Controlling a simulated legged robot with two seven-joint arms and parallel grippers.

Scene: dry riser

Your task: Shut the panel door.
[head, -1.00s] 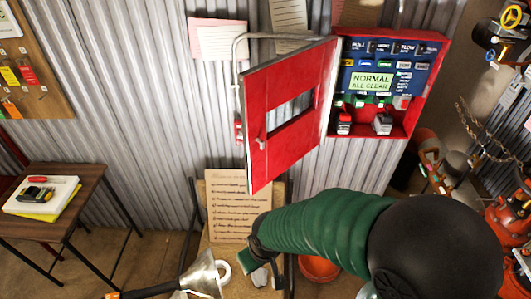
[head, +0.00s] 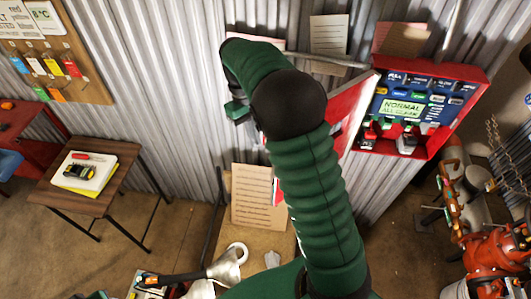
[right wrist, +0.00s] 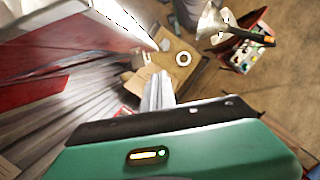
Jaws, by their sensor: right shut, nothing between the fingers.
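The red panel door (head: 350,104) stands open, swung out to the left of the red control box (head: 459,113). My right arm hides much of the door, including its free edge. My right gripper (head: 237,111) hangs to the left of the door, in front of the corrugated wall, shut and empty. In the right wrist view its fingers (right wrist: 158,92) are together, with a pale, red-sided panel edge, seemingly the door, at the upper left. I cannot tell whether gripper and door touch. The box interior shows labels, switches and a "NORMAL ALL CLEAR" sign (head: 403,108).
A bent grey pipe (head: 335,61) runs behind the arm. A written board (head: 255,198) leans on a low table below, with a metal funnel (head: 228,263) nearby. A small wooden table (head: 108,193) stands left. Red valves and pipes (head: 480,255) crowd the right. Floor shows at lower left.

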